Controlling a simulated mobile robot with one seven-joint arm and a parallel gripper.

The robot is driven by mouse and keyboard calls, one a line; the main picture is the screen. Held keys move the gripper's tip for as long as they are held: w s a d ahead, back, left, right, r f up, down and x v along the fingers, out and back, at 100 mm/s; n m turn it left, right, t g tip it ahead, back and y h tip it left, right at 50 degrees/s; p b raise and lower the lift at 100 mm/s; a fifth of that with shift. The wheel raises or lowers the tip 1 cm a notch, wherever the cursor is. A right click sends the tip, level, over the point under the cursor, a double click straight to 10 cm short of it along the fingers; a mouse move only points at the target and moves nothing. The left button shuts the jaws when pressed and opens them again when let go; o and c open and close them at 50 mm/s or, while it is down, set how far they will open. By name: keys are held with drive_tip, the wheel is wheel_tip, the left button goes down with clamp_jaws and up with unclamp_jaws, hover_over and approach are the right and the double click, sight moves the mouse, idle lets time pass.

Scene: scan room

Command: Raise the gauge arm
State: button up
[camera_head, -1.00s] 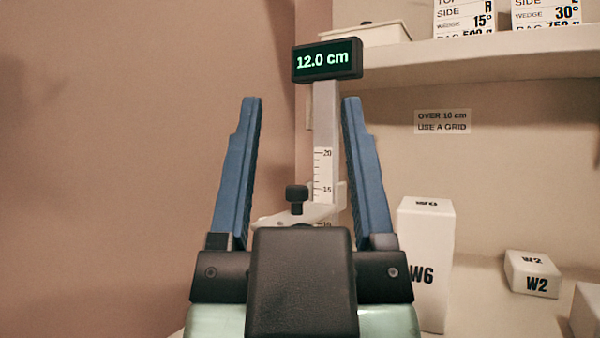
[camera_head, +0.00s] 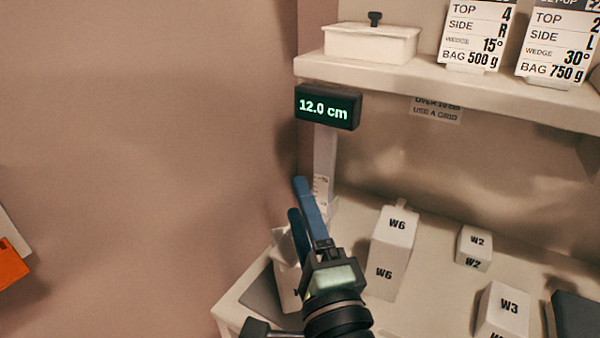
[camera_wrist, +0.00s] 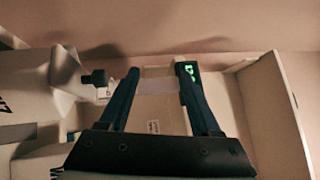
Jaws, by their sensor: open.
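The gauge has a pale post (camera_head: 325,155) with a scale and a dark display (camera_head: 328,108) that reads 12.0 cm. My gripper (camera_head: 297,200) is open and empty, its blue fingers in front of the lower post in the head view. They hide most of the gauge arm there. In the wrist view, the pale post (camera_wrist: 158,87) shows between the fingertips of my gripper (camera_wrist: 159,69). A black knob (camera_wrist: 97,78) on the gauge arm lies just left of the left finger, outside the gap. I cannot tell whether the finger touches it.
Blocks W6 (camera_head: 393,237), W2 (camera_head: 474,248) and W3 (camera_head: 502,308) stand on the counter to the right. A shelf (camera_head: 400,82) with a lidded box (camera_head: 370,42) and set-up cards overhangs. A bare wall (camera_head: 150,150) is at left.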

drive_tip(key=s+d+f+m+g+p, duration=0.1)
drive_tip(key=s+d+f+m+p, duration=0.25)
drive_tip(key=m, duration=0.55)
drive_tip(key=s+f+m+g+p, duration=0.1)
drive_tip(key=s+f+m+p, duration=0.25)
drive_tip(key=m+p, duration=0.4)
drive_tip(key=shift+m+h, duration=0.3)
drive_tip(key=shift+m, duration=0.05)
drive_tip(key=x, duration=0.9)
drive_tip(key=f+x, duration=0.1)
drive_tip(key=x, duration=0.3)
drive_tip(key=shift+w+a, duration=0.2)
drive_tip(key=shift+w, duration=0.05)
drive_tip(key=shift+c, duration=0.3)
clamp_jaws()
